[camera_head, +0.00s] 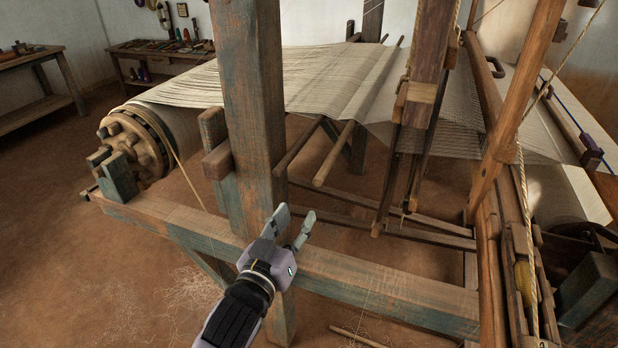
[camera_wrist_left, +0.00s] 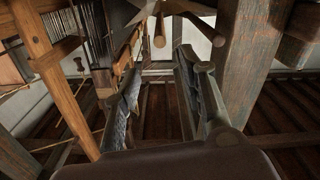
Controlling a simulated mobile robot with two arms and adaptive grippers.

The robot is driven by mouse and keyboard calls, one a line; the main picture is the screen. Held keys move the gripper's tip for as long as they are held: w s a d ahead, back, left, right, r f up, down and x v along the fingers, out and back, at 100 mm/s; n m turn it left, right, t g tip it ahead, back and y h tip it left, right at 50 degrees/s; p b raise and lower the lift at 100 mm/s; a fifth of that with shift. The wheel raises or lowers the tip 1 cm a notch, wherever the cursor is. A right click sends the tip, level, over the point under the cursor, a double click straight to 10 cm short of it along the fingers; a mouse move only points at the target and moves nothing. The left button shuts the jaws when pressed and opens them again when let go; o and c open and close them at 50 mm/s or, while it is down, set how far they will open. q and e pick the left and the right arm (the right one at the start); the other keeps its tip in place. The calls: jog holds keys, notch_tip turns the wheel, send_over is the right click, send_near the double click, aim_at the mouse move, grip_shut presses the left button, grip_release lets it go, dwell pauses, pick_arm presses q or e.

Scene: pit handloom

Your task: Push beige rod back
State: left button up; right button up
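The beige rod (camera_head: 334,155) sticks out from under the warp threads toward me, its round end free. It also shows at the top of the left wrist view, as the left one of two rods (camera_wrist_left: 159,32). A darker rod (camera_head: 299,147) runs beside it on the left. My left gripper (camera_head: 293,215) is open and empty, in front of the thick post and lower in the picture than the rod's end, not touching it. In the left wrist view its two fingers (camera_wrist_left: 157,70) stand apart below the rods. My right gripper is not in view.
A thick wooden post (camera_head: 250,110) stands just left of the rods. A long bluish beam (camera_head: 370,285) crosses below my gripper. Hanging wooden bars (camera_head: 388,190) and a slanted post (camera_head: 520,90) stand to the right. The warp sheet (camera_head: 310,80) spreads above the rods.

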aim_at(317, 183)
pick_arm(q)
jog(key=p+x, duration=0.2)
jog(key=x, duration=1.3)
jog(key=shift+w+d, duration=0.15)
jog(key=shift+w, duration=0.15)
jog(key=shift+c, duration=0.6)
grip_shut()
